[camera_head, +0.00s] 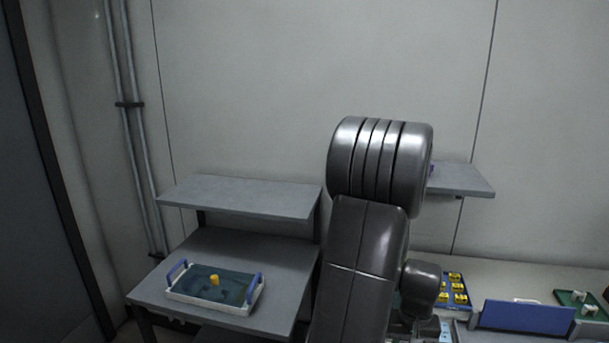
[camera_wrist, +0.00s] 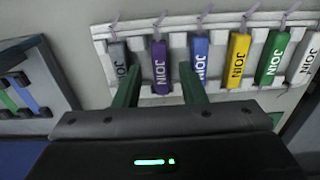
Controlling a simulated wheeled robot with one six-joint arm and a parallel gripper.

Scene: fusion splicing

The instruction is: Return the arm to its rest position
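My arm (camera_head: 360,245) stands raised in the middle of the head view, and its bulk hides what is behind it. My gripper does not show in that view. In the wrist view, my gripper (camera_wrist: 158,70) has its two green fingers apart with nothing between the tips. Beyond the fingers is a white rack (camera_wrist: 150,28) holding a row of upright pieces marked JOIN. The purple piece (camera_wrist: 160,66) shows in the gap between the fingers, farther off. A blue piece (camera_wrist: 200,55) is just right of the right finger. A grey piece (camera_wrist: 119,58) is by the left finger.
Yellow (camera_wrist: 238,60), green (camera_wrist: 271,58) and light grey pieces sit farther right in the rack. A dark grey holder (camera_wrist: 40,75) is at left. In the head view, a tray (camera_head: 240,309) with a yellow item rests on a grey bench (camera_head: 284,250). A blue panel (camera_head: 525,318) is at right.

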